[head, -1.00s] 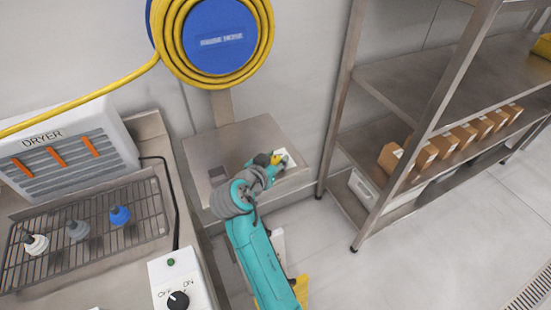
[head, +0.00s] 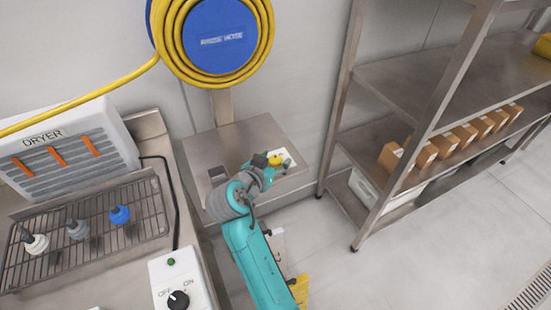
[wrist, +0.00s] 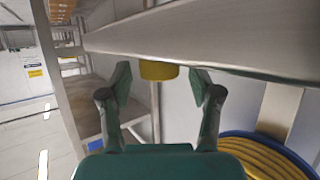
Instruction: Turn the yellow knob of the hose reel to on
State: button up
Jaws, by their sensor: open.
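The yellow knob (head: 275,159) is on a white plate (head: 291,168) at the right front of the steel stand below the hose reel (head: 220,38). The knob also shows in the wrist view (wrist: 158,71), partly hidden by a grey band across the top. My gripper (head: 274,162) is open at the knob. In the wrist view its two fingers (wrist: 160,82) stand left and right of the knob, with a visible gap on each side. I cannot tell the knob's setting. The reel's yellow hose also shows in the wrist view (wrist: 262,158).
A steel shelf rack (head: 345,130) with several small boxes stands to the right.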

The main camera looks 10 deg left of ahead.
jog(key=v, duration=1)
jog(key=shift+s, duration=0.35)
